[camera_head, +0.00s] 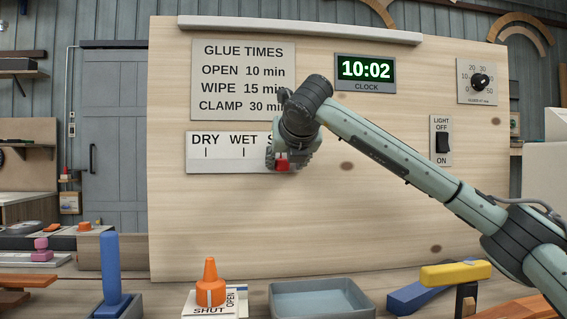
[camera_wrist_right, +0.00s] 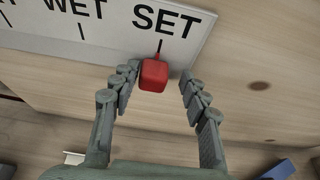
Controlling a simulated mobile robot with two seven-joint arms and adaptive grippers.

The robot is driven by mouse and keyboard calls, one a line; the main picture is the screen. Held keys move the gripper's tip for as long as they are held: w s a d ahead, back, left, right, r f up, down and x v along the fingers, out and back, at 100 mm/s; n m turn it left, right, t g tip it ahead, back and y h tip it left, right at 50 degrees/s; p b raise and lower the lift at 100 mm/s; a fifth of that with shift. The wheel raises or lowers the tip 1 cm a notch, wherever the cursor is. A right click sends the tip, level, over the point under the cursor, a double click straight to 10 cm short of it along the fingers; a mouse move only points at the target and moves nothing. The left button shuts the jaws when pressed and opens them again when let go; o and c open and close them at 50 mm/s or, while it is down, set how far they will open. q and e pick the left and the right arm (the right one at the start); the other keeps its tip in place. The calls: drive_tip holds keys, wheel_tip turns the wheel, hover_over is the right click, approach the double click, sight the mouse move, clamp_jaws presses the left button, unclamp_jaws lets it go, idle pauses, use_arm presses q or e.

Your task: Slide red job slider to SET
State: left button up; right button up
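The red job slider (camera_wrist_right: 153,75) sits directly under the SET mark on the white label plate (camera_wrist_right: 105,30), with its pointer lined up with the SET tick. In the head view the red slider (camera_head: 282,166) shows at the plate's right end, and my right gripper (camera_head: 283,158) covers the SET lettering. In the right wrist view my right gripper (camera_wrist_right: 158,78) is open with its fingers on either side of the slider. The left-hand finger is close to the slider; I cannot tell if it touches. A clear gap shows on the other side. My left gripper is not in view.
The wooden panel also carries a glue times sign (camera_head: 243,80), a clock (camera_head: 365,69), a dial (camera_head: 480,82) and a light switch (camera_head: 441,140). The panel's lower middle is bare.

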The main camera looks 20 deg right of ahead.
drive_tip(key=shift+a, duration=0.1)
drive_tip(key=shift+s+a+r, duration=0.15)
drive_tip(key=shift+s+r, duration=0.05)
drive_tip(key=shift+s, duration=0.3)
drive_tip(key=v, duration=1.1)
